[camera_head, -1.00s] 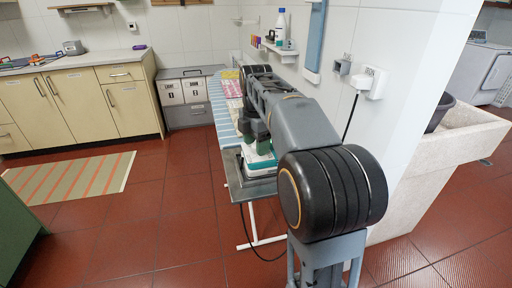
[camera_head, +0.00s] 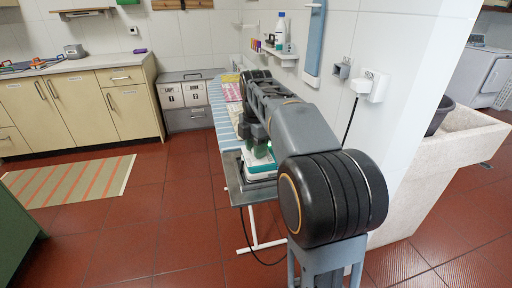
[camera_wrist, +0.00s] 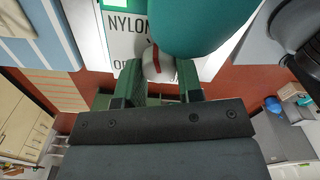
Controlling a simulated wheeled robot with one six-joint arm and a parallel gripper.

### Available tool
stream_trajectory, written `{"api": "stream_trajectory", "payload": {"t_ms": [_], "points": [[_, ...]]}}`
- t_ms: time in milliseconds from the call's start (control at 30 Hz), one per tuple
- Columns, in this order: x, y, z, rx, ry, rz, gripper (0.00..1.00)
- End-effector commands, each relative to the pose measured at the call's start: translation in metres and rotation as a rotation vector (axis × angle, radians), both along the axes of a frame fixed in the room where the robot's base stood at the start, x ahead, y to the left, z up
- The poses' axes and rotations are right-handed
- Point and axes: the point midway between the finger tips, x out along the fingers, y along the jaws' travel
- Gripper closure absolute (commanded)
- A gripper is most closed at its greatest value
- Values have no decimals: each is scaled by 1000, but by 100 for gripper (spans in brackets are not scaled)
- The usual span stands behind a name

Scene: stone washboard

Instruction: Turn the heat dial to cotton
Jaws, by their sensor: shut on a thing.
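The heat dial (camera_wrist: 158,68) is a small white knob with a red mark, seen in the wrist view between my fingertips. My gripper (camera_wrist: 159,80) has green fingers and is shut on the dial. The red mark points up in that view. A white label panel (camera_wrist: 120,45) behind it reads "NYLON" at upper left and partly "OF" lower down; other labels are hidden by the teal body of the iron (camera_wrist: 205,22). In the head view the teal and white iron (camera_head: 262,165) sits on the near end of the ironing board, partly hidden by my arm.
The blue-striped ironing board (camera_head: 222,110) runs away from me along the tiled wall, with folded cloths (camera_head: 233,92) at its far end. A wall socket (camera_head: 371,86) with a black cord is to the right. A stone sink (camera_head: 440,150) stands farther right.

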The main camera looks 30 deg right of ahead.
Motion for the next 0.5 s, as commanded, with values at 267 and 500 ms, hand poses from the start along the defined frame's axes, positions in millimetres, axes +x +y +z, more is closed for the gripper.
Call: {"api": "stream_trajectory", "payload": {"t_ms": [267,500], "points": [[0,0,3,0,0,-70,90],[1,0,4,0,3,-254,90]]}}
